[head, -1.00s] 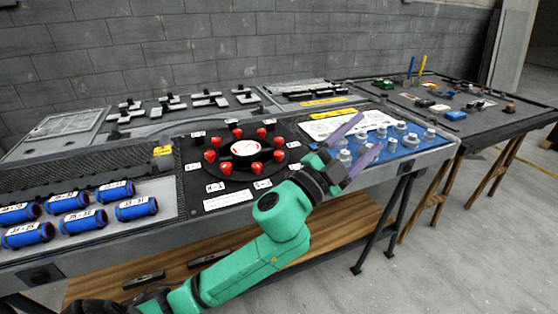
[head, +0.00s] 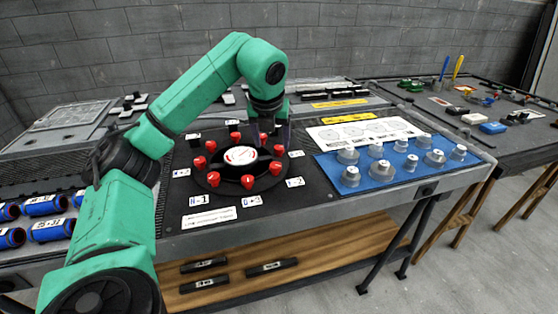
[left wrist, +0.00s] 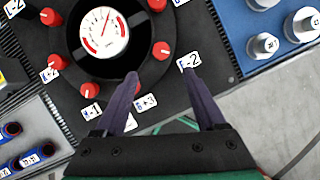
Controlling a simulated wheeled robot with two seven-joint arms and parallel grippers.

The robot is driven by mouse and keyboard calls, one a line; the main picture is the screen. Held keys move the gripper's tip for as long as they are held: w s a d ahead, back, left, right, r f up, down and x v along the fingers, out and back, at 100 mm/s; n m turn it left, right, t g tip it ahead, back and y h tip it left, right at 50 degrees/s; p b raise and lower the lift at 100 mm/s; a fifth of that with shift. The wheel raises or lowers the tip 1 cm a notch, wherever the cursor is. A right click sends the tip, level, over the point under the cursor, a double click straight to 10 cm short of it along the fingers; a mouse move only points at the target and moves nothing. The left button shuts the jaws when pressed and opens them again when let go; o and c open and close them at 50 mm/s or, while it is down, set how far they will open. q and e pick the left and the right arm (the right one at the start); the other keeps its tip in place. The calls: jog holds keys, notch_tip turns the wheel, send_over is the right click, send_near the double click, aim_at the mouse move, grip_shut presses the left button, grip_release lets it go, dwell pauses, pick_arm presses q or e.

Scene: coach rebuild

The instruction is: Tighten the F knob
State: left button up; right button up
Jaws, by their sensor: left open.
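A ring of red knobs surrounds a white round gauge (head: 241,155) on a black panel. A card ending in "-2" (head: 295,182), its letter hard to read, lies beside the red knob (head: 274,169) at the ring's front right; I take this as the F knob. In the left wrist view this knob (left wrist: 161,50) lies just ahead of the gap between my fingertips, its card (left wrist: 188,61) to its right. My left gripper (left wrist: 160,75) is open and empty, pointing down over the ring's right side (head: 272,138). Contact cannot be told. My right gripper is not in view.
A blue mat (head: 385,172) with several grey knob-like parts is right of the panel. Blue cylinders (head: 50,229) lie at left. Other red knobs, such as one in the wrist view (left wrist: 133,79), sit close to my left finger. A white sheet (head: 365,132) lies behind the mat.

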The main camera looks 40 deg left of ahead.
pick_arm(q)
send_over(276, 165)
jog(key=s+d, duration=0.1)
jog(key=s, duration=0.2)
notch_tip(276, 165, down, 5)
jog(key=shift+w+f, duration=0.1)
jog(key=x, duration=0.5)
jog(key=shift+w+d+f, duration=0.1)
jog(key=shift+w+f, duration=0.1)
jog(key=shift+w, duration=0.1)
jog(key=shift+f, duration=0.1)
jog(key=shift+w, duration=0.1)
jog(key=shift+c, duration=0.6)
grip_shut()
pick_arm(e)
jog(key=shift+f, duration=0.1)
